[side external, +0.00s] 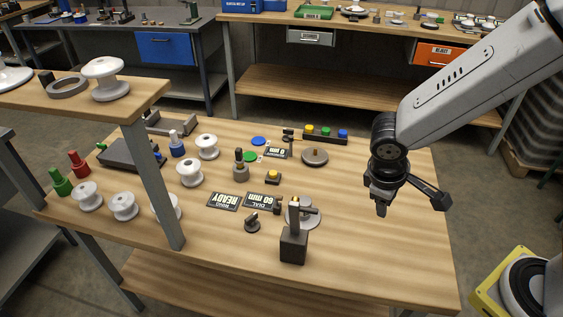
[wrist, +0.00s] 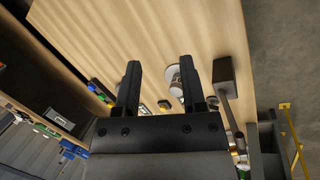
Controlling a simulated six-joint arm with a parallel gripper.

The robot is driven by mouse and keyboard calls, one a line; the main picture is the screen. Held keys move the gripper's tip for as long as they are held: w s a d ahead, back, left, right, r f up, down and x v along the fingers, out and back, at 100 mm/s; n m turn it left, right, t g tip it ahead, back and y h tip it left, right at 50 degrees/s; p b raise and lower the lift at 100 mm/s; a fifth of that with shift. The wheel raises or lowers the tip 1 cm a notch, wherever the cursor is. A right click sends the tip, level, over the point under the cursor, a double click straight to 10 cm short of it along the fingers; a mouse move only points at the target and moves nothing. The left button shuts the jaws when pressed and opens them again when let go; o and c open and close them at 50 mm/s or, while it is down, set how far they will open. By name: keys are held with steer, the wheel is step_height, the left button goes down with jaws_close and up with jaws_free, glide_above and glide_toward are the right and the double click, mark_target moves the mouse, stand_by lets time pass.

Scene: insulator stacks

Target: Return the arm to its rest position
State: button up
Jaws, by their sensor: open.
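My gripper (side external: 408,200) hangs above the right part of the wooden workbench (side external: 370,265), with its fingers pointing down and clear of the objects. In the wrist view my gripper (wrist: 162,88) shows two dark fingers spread apart with nothing held between them. White spool-shaped insulators (side external: 190,172) stand apart on the left part of the bench. A grey post with a dark block base (side external: 293,243) stands near the front middle. It also shows in the wrist view as a dark block (wrist: 223,72) beside a finger.
A raised wooden shelf (side external: 120,97) on a grey leg stands at the left. A button bar (side external: 325,133) and a round grey disc (side external: 314,157) lie near the back. Small signs reading READY (side external: 224,201) and 60 mm (side external: 262,201) lie mid-bench. The bench's right front is bare.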

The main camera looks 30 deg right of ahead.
steer(key=d+m+t+y, duration=0.2)
steer(key=d+m+y, duration=0.1)
steer(key=d, duration=0.3)
steer(key=shift+s+d+r+m, duration=0.2)
steer(key=shift+d+m, duration=0.2)
steer(key=shift+m, duration=0.2)
